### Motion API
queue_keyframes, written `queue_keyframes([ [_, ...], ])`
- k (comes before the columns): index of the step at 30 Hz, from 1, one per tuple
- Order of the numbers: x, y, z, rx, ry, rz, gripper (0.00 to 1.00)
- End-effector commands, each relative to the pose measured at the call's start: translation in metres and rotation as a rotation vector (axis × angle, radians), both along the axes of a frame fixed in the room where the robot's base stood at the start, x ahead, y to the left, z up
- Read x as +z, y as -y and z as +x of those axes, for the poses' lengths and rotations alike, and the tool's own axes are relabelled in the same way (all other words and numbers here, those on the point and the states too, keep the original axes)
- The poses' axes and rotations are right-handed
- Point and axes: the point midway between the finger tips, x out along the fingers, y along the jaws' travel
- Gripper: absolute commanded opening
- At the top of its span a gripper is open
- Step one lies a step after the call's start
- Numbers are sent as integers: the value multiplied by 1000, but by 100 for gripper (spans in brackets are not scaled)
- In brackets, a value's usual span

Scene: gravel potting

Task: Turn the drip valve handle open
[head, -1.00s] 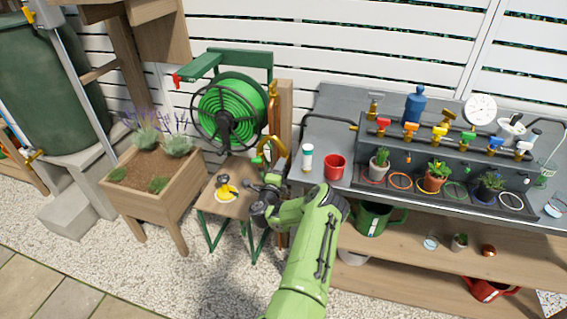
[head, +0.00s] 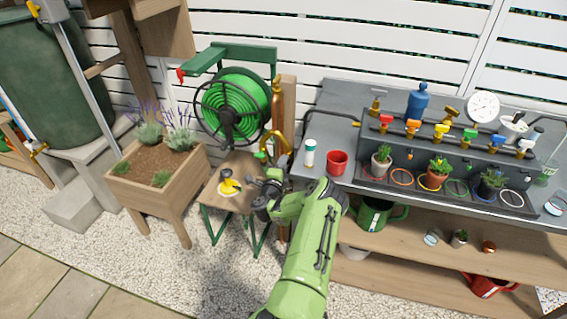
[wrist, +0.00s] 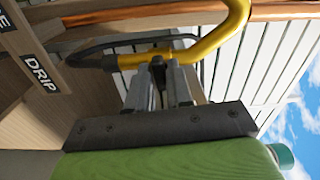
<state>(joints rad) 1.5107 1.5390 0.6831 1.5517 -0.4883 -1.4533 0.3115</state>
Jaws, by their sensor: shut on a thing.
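My gripper (wrist: 165,78) is shut just below a brass-yellow pipe (wrist: 203,50) in the wrist view. A small dark piece, apparently the drip valve handle (wrist: 157,61), is between the fingertips, and the fingers hide most of it. A black sign reading DRIP (wrist: 41,74) is on the wood at left. In the head view my gripper (head: 266,183) is in front of the wooden post beside the hose reel, below the curved brass pipe (head: 280,137). The handle cannot be made out there.
A green hose reel (head: 232,108) hangs behind a small wooden stand (head: 229,198) holding a yellow item. A planter (head: 160,190) stands left. The grey potting bench (head: 330,125) with pots and coloured valves is close on the right.

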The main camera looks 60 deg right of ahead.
Motion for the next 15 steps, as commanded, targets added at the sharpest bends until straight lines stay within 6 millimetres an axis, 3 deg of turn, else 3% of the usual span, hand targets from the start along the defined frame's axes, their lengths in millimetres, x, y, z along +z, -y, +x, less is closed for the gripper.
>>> queue_keyframes([
  [15, 3, -1, 1, 2, -448, -68, 0],
])
